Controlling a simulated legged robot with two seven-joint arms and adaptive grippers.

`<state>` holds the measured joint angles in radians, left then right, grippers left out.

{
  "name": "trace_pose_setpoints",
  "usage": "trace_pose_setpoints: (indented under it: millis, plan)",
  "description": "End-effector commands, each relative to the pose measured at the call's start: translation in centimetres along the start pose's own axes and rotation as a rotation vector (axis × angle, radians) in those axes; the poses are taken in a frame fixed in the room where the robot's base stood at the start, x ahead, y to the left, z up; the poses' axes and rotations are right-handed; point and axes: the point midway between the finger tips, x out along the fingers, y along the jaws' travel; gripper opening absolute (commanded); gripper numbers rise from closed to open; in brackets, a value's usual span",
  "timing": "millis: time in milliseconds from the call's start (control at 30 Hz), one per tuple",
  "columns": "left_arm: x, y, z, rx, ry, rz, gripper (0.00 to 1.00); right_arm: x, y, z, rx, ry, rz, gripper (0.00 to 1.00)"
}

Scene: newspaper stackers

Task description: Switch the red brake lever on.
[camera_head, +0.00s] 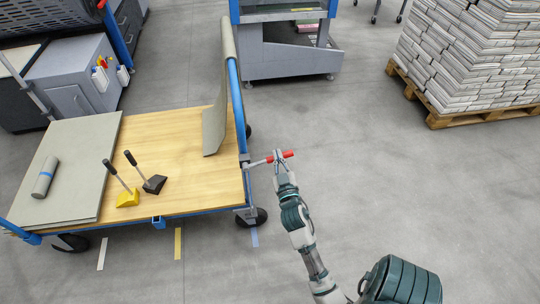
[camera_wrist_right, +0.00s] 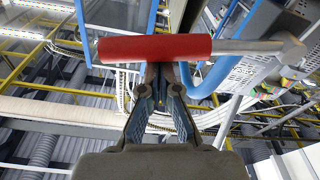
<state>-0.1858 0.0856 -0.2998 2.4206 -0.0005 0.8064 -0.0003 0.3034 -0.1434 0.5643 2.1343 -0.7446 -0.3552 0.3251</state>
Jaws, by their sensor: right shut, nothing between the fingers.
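The brake lever is a red cylindrical grip (camera_head: 289,154) on a thin metal rod that sticks out from the right side of the blue-framed cart. My right gripper (camera_head: 279,157) is at the red grip and overlaps its middle in the head view. In the right wrist view the red grip (camera_wrist_right: 155,47) lies across the picture, in front of the fingertips. There the right gripper (camera_wrist_right: 162,85) has its fingers together with nothing between them. I cannot tell whether the fingertips touch the grip. My left gripper is not in view.
The cart (camera_head: 190,190) has a wooden deck with grey boards, a grey roll (camera_head: 45,178) and two small tools, one yellow (camera_head: 127,199) and one black. A pallet (camera_head: 440,118) of stacked newspapers stands at the upper right. The floor right of the cart is open.

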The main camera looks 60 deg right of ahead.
Motion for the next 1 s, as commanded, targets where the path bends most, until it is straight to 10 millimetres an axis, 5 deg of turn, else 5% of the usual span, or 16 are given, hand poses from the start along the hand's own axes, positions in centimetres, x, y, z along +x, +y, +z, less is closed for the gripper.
trace_pose_setpoints:
  millis: [733, 1000]
  plan:
    - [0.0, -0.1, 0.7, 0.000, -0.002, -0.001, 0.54, -0.1, 0.1, 1.2, 0.051, -0.014, 0.009, 0.00]
    - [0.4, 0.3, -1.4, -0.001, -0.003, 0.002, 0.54, 1.0, 0.5, -1.3, 0.060, -0.002, 0.008, 0.00]
